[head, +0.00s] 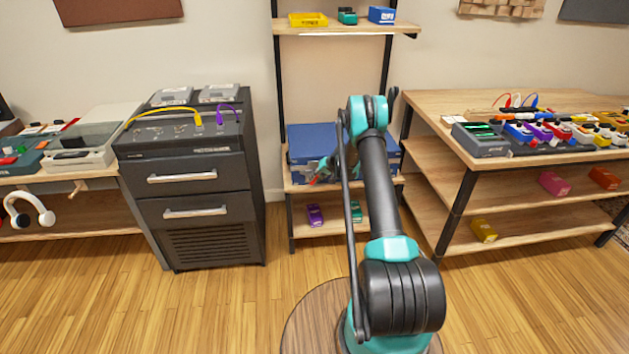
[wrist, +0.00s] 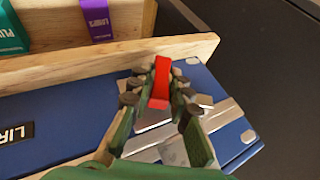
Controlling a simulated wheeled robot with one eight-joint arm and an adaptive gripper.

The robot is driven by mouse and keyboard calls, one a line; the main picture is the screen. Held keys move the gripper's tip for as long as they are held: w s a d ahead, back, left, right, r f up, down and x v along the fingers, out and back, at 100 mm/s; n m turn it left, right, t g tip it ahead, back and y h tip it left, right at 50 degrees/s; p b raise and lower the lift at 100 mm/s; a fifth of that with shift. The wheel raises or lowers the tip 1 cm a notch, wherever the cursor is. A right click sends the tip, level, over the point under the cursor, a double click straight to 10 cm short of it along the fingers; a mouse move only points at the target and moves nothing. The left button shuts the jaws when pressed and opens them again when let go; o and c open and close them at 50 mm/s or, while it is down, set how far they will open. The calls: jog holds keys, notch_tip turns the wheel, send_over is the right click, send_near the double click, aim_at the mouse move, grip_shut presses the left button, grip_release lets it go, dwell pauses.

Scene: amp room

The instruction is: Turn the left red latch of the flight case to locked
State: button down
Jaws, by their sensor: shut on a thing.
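The blue flight case (head: 300,143) stands on the middle shelf of the rack in the head view, partly hidden behind my arm. Its blue face with metal strips also shows in the wrist view (wrist: 75,128). The red latch (wrist: 161,82) is upright in the wrist view, between my fingers. My gripper (wrist: 160,90) is shut on the latch, one finger on each side. In the head view my gripper (head: 322,170) is at the left part of the case front, small and hard to make out. The other latch is not seen.
The shelf board (wrist: 110,65) runs close beside the case front in the wrist view. Purple (head: 315,215) and green (head: 356,211) boxes stand on the shelf below. A dark drawer cabinet (head: 190,185) is left of the rack, and a wooden table (head: 440,105) right.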

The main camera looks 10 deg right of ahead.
jog(key=c, duration=1.4)
grip_release()
jog(key=shift+r, duration=0.1)
jog(key=v, duration=1.2)
